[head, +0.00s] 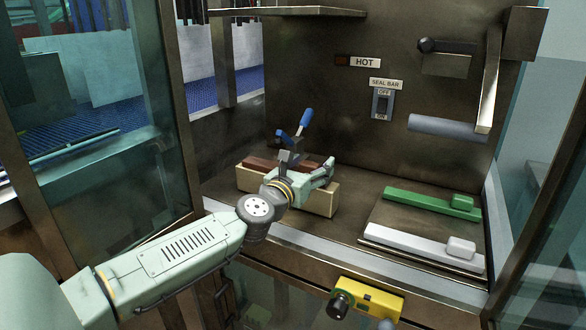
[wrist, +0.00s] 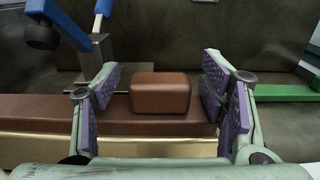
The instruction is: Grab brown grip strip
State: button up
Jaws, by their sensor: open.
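The brown grip strip lies on a pale block (head: 318,199) on the metal shelf. My gripper (wrist: 162,88) is open, with one purple-padded finger on each side of the handle. A small gap shows between each pad and the handle. In the head view my gripper (head: 322,175) is over the block.
A blue-handled clamp (head: 305,118) stands right behind the strip and rises to the left in the wrist view (wrist: 103,15). A green strip (head: 425,202) and a white strip (head: 420,243) lie to the right. Glass panels flank the opening.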

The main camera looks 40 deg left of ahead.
jog(key=shift+s, duration=0.1)
jog(key=shift+c, duration=0.4)
jog(key=c, duration=1.3)
jog(key=shift+r, duration=0.1)
